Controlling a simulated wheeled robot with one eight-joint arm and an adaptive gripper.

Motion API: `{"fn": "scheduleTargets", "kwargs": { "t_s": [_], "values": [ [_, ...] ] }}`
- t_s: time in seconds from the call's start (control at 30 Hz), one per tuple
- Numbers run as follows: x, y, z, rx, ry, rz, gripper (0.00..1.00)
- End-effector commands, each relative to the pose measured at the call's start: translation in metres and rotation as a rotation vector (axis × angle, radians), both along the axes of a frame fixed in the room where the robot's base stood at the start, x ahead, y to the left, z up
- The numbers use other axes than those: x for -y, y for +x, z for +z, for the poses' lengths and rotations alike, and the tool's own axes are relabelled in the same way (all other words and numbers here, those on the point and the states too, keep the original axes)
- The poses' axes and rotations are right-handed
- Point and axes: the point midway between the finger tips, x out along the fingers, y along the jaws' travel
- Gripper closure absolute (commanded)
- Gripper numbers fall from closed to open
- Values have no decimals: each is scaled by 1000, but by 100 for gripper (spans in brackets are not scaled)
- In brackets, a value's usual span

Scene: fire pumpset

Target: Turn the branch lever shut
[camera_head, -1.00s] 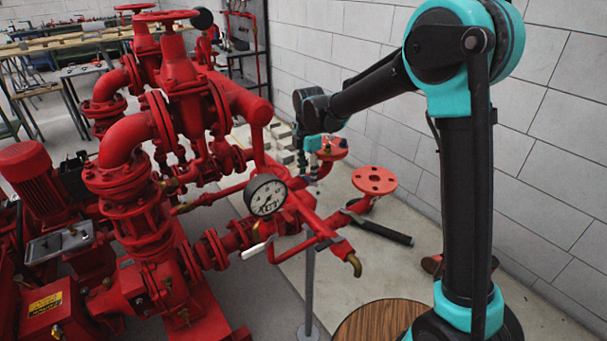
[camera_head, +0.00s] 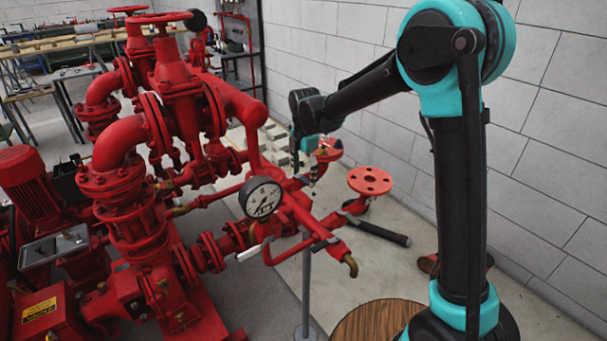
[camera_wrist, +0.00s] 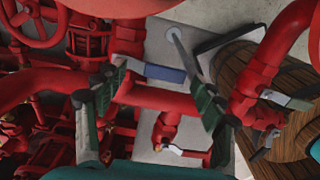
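My gripper (camera_wrist: 160,85) is open, with its two dark green fingers well apart in the wrist view. A flat blue-grey lever handle (camera_wrist: 165,73) shows in the gap between the fingertips, with a pale fitting at its left end. No contact is visible. I cannot tell for sure that this is the branch lever. In the head view my gripper (camera_head: 306,170) points down behind the pressure gauge and over the red branch pipes, and is small there. A white-handled lever (camera_head: 253,249) sits lower, on the near pipe.
A pressure gauge (camera_head: 261,198) and a round red flange (camera_head: 370,180) stand near the arm. Red pipes crowd the left. In the wrist view other levers (camera_wrist: 287,99) sit at right, beside a round wooden top (camera_wrist: 290,150). A block wall stands behind.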

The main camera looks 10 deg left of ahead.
Motion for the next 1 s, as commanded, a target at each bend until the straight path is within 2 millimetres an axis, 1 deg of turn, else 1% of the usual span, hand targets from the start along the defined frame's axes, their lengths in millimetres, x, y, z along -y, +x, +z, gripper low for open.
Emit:
{"fn": "scheduleTargets", "kwargs": {
  "t_s": [0.3,0.43,0.57,0.8,0.9,1.0],
  "values": [
    [1,0,1,0,-1,-2,25],
    [1,0,9,0,-1,-2,25],
    [1,0,30,0,-1,-2,25],
    [0,-1,79,0,-1,-1,25],
    [0,0,96,0,-1,-1,25],
    [-1,0,109,0,-1,-1,25]
  ]
}}
